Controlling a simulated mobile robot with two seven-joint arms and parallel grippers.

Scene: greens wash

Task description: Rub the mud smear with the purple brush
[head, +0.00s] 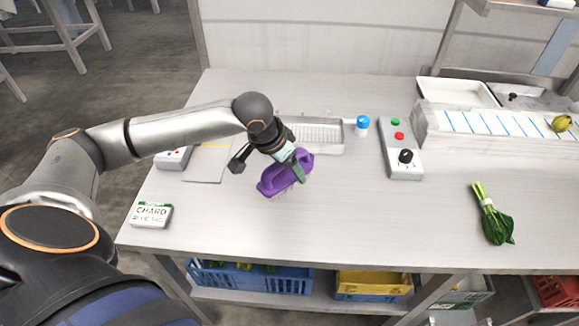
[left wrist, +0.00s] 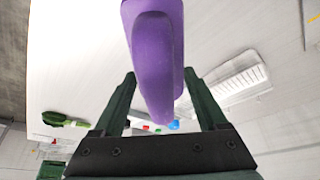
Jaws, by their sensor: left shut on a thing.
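The purple brush (head: 273,183) is in my left gripper (head: 299,167), over the middle-left of the worktable. It is tilted, with its bristles facing down, and I cannot tell whether they touch the table. In the left wrist view the brush (left wrist: 155,55) stands between the two dark green fingers of the left gripper (left wrist: 165,95), which are shut on it. I cannot make out a mud smear in either view; the brush and gripper hide part of the tabletop. My right gripper is not in view.
A chard label block (head: 151,215) is at the left front. Leafy greens (head: 494,218) lie at right. The table's front middle is clear.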

